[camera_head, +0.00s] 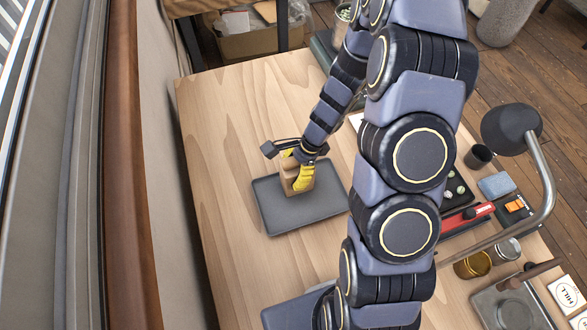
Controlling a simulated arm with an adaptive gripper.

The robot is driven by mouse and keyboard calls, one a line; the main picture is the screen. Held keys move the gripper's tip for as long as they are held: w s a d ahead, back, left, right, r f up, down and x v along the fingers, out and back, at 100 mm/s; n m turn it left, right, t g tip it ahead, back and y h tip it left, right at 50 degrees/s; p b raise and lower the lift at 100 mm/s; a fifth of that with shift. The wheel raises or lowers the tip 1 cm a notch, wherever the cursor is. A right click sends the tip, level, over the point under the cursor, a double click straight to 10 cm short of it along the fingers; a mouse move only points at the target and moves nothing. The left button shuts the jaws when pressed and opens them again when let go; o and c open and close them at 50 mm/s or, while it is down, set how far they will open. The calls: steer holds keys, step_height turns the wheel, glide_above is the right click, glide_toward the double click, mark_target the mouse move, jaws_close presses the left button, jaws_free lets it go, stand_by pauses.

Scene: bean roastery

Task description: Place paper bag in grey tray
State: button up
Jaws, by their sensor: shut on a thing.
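The paper bag (284,184) is a small brown block-like bag. My gripper (299,178), with yellow fingers, is shut on it from above. The bag is over the grey tray (272,217), a flat dark grey tray with a low rim on the wooden table. From this angle I cannot tell whether the bag's bottom touches the tray floor. My arm hides part of the table to the right of the tray.
The wooden table (225,120) is clear to the left of and behind the tray. At the right stand a lamp (510,128), a dark cup (478,157), a blue sponge-like block (496,186), jars (473,265) and a red-handled item (466,219).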

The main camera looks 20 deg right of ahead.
steer(key=shift+f, duration=0.1)
steer(key=o, duration=1.2)
steer(key=shift+c, duration=0.2)
